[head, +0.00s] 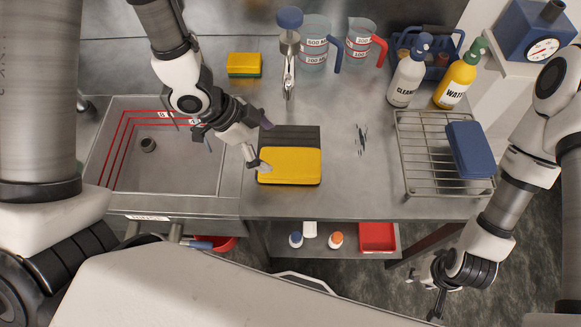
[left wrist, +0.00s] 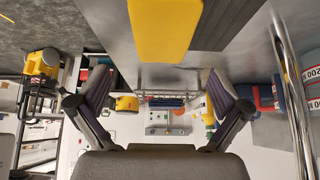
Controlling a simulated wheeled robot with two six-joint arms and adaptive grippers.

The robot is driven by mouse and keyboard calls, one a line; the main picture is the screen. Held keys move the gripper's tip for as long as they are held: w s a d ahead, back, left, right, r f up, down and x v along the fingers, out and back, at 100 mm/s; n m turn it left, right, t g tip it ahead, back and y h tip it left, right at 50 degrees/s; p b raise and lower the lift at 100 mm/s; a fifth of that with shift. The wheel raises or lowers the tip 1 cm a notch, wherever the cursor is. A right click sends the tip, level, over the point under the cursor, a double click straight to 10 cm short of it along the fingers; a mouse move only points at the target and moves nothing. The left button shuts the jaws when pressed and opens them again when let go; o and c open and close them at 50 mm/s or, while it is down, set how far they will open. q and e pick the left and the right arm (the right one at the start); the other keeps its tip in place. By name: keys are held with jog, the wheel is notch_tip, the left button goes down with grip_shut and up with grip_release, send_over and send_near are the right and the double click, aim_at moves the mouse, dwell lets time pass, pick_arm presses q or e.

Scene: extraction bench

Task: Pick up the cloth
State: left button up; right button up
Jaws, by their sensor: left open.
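A yellow, flat, folded-looking cloth (head: 292,167) lies on the bench right of the sink, at the near edge of a dark grey ribbed mat (head: 290,133). It also shows at the top of the left wrist view (left wrist: 165,30). My left gripper (head: 259,144) is open and empty at the cloth's left end. One fingertip overlaps the cloth's left edge in the head view; I cannot tell whether they touch. Both spread fingers show in the left wrist view (left wrist: 160,87). My right gripper (head: 427,288) hangs low at the right, off the bench; its jaws are unclear.
A sink (head: 205,175) is at the left. A wire rack (head: 425,160) at the right bears a blue slab (head: 470,148). A yellow-green sponge (head: 244,63), a tap (head: 289,65), two jugs (head: 316,45) and two bottles (head: 407,77) stand behind.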

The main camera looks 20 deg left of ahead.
aim_at(289, 162)
pick_arm(q)
jog(key=f, duration=0.1)
jog(key=w+f, duration=0.1)
jog(key=d+f, duration=0.1)
jog(key=shift+w+f, duration=0.2)
jog(key=shift+f, duration=0.1)
jog(key=x, duration=0.3)
jog(key=p+x, duration=0.1)
jog(key=shift+s+d+f, duration=0.15)
jog(key=shift+s+d, duration=0.25)
jog(key=shift+d, duration=0.2)
jog(key=shift+w+d+f, duration=0.15)
jog(key=shift+d+f, duration=0.05)
jog(key=shift+f, duration=0.1)
jog(key=shift+w+f, duration=0.15)
jog(key=c, duration=0.9)
pick_arm(e)
jog(key=shift+w, duration=0.3)
